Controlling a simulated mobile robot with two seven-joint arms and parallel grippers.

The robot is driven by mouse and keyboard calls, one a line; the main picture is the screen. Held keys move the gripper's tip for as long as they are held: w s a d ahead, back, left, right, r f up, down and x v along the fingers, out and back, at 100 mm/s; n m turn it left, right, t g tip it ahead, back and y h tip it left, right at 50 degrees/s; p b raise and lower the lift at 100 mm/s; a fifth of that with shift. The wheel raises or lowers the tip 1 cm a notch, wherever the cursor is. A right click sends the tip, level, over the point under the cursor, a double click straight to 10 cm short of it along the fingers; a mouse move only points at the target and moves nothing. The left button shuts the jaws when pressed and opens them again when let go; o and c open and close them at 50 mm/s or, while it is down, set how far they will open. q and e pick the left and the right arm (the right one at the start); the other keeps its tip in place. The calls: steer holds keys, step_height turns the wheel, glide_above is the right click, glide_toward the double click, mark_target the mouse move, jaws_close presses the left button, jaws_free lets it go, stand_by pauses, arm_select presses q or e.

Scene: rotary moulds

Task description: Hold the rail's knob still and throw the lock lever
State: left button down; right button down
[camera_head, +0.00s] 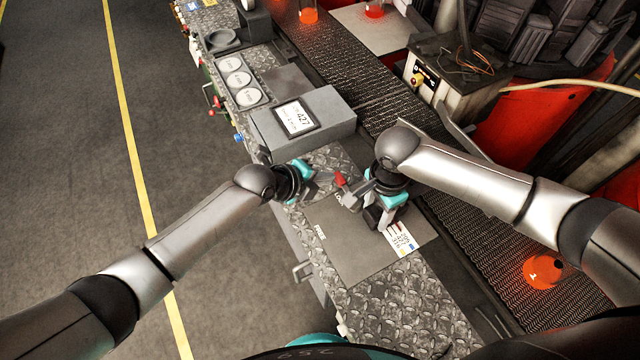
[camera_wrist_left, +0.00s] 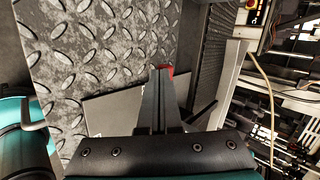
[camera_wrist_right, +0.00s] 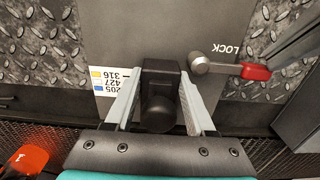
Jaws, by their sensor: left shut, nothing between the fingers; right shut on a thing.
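The black knob (camera_wrist_right: 158,105) sits between the two fingers of my right gripper (camera_wrist_right: 158,92), which is shut on it. In the head view my right gripper (camera_head: 378,214) is over the plate's upper right. The lock lever has a grey pivot and arm (camera_wrist_right: 205,64) and a red tip (camera_wrist_right: 256,71), beside the printed word LOCK. In the head view the red tip (camera_head: 340,180) points up and left. My left gripper (camera_head: 332,176) is shut and empty, its fingertips close to the red tip. In the left wrist view the red tip (camera_wrist_left: 166,68) shows just past the fingers (camera_wrist_left: 158,72); contact is unclear.
A grey box with a display reading 427 (camera_head: 296,117) stands behind the grippers. A label with 205, 427 and 316 (camera_wrist_right: 110,78) is on the plate (camera_head: 345,250). A dark conveyor (camera_head: 470,225) with orange glowing moulds (camera_head: 543,272) runs along the right.

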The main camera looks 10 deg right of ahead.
arm_select(q)
steer(key=shift+s+a, duration=0.15)
steer(key=shift+a, duration=0.3)
steer(key=a, duration=0.1)
steer(key=s+a, duration=0.1)
steer(key=a, duration=0.1)
steer(key=shift+s+a, duration=0.2)
steer(key=w+v, duration=0.1)
steer(key=v, duration=0.8)
steer(key=shift+a+r, duration=0.35)
steer(key=shift+a, duration=0.1)
steer(key=shift+w, duration=0.15)
arm_select(e)
steer(key=shift+c, duration=0.8)
jaws_free()
